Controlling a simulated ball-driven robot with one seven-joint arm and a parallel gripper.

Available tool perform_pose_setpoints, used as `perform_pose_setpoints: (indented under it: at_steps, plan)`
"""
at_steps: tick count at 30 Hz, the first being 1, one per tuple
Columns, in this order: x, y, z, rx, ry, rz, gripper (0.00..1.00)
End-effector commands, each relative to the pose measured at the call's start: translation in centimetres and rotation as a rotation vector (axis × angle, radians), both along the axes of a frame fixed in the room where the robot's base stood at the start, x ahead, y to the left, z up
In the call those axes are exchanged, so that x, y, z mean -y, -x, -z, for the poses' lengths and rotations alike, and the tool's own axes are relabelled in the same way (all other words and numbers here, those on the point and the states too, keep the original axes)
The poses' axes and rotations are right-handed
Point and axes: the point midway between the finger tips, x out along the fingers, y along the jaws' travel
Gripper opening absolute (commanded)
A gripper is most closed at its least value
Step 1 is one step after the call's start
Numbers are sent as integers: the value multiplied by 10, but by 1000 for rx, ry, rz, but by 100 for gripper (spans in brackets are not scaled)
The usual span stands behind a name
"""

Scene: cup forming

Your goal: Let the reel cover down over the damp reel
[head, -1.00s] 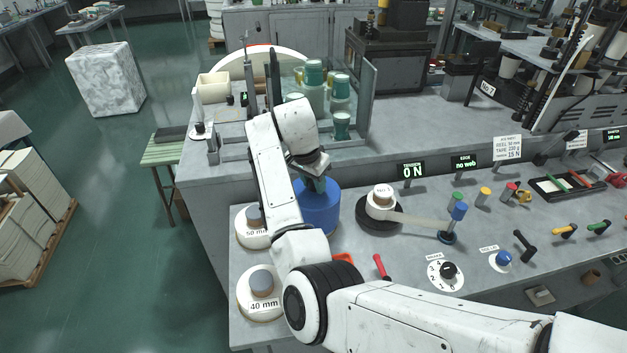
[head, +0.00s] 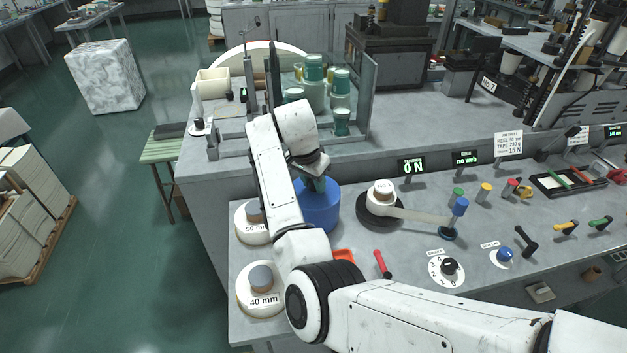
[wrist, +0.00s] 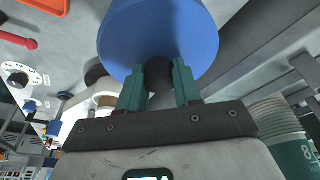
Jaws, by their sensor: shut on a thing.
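The blue reel cover (head: 318,210) is a round drum near the left part of the bench, behind my forearm in the head view. Its flat blue top (wrist: 160,30) and dark knob (wrist: 158,78) show in the wrist view. My gripper (wrist: 159,84) is shut on the knob, one green finger on each side. In the head view my gripper (head: 317,183) is just above the cover. The cover looks upright and low over the bench; I cannot tell whether its lower rim touches. No damp reel shows under it; anything beneath is hidden.
Reels marked 50 mm (head: 249,233) and 40 mm (head: 258,299) stand left of the cover. Right of it a white reel (head: 383,195) feeds tape to a blue-topped post (head: 457,212). A red-handled tool (head: 382,264) lies in front. Glass panels (head: 368,95) stand behind.

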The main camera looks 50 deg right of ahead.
Motion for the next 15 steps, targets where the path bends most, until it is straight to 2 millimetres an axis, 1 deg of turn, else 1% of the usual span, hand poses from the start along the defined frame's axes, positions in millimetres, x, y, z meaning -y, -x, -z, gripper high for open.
perform_pose_setpoints:
  at_steps: [15]
  plan:
    - [0,0,9,0,0,0,0]
